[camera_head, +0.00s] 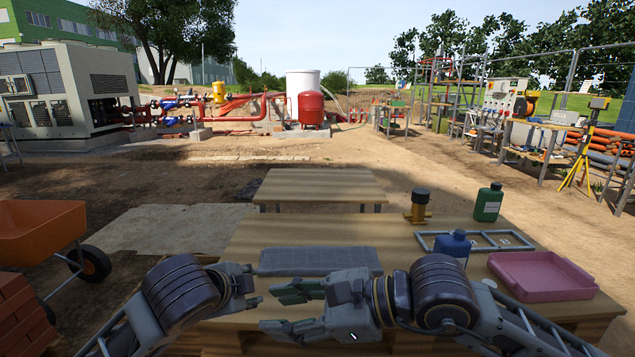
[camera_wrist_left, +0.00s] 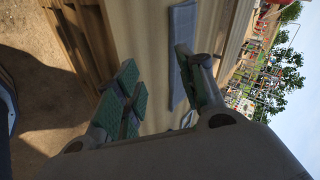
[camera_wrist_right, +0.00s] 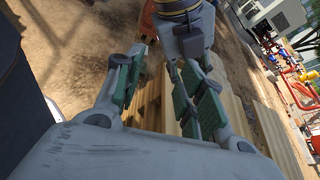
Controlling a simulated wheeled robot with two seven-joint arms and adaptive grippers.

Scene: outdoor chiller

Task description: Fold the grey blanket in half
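The grey blanket (camera_head: 318,261) lies flat on the wooden table, a neat rectangle beyond my grippers; its near edge is partly hidden by my right gripper. In the left wrist view it is a grey strip (camera_wrist_left: 181,28) partly behind a finger. My right gripper (camera_head: 284,309) reaches in from the right with fingers apart and nothing between them, nearer than the blanket. My left gripper (camera_head: 257,287) is at the blanket's near left, partly hidden by its own wrist; the left wrist view shows its fingers spread and empty. I cannot tell whether either gripper touches the blanket.
An orange wheelbarrow (camera_head: 40,232) stands left. My grippers are close together.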

